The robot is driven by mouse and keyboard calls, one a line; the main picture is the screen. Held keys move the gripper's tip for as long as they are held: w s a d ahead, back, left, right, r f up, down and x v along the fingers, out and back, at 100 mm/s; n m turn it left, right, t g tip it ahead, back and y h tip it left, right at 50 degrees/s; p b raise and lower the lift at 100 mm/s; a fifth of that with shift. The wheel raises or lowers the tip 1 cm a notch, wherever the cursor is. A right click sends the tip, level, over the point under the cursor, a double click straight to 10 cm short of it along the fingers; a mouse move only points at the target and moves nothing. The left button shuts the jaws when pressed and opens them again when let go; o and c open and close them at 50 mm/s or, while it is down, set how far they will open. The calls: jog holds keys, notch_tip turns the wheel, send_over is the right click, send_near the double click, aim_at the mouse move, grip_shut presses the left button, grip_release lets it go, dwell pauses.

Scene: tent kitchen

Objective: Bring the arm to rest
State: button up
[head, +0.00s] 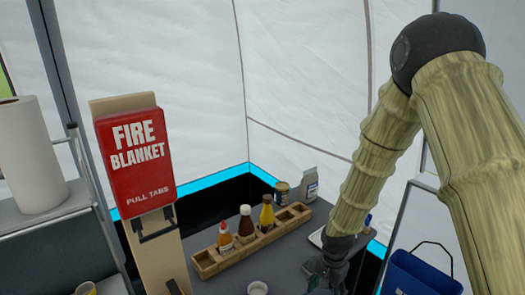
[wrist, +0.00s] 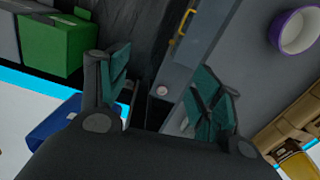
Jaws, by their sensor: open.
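My arm reaches down from the upper right of the head view, with bamboo-patterned links that look like mine. My gripper (head: 328,275) hangs low over the right end of the dark grey counter (head: 290,257). In the wrist view my gripper (wrist: 165,88) has its two green-padded fingers spread apart, with nothing between them. The lower part of the gripper is cut off or hard to make out in the head view.
A wooden rack (head: 208,263) with several sauce bottles stands left of my gripper. A purple-rimmed cup (wrist: 275,32) is near it. A blue bin (head: 418,278) stands right. A fire blanket box (head: 135,160) and paper roll (head: 28,155) are left. A green box (wrist: 50,45) shows too.

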jog(key=s+d+f+n, duration=0.1)
jog(key=s+f+n, duration=0.3)
jog(key=s+f, duration=1.2)
jog(key=s+d+f+n, duration=0.1)
jog(key=s+f+n, duration=0.1)
jog(key=s, duration=0.6)
jog(key=s+d+f+n+b, duration=0.1)
jog(key=s+f+n, duration=0.1)
jog(key=s, duration=0.7)
jog(key=shift+d+n, duration=0.2)
jog(key=shift+n, duration=0.1)
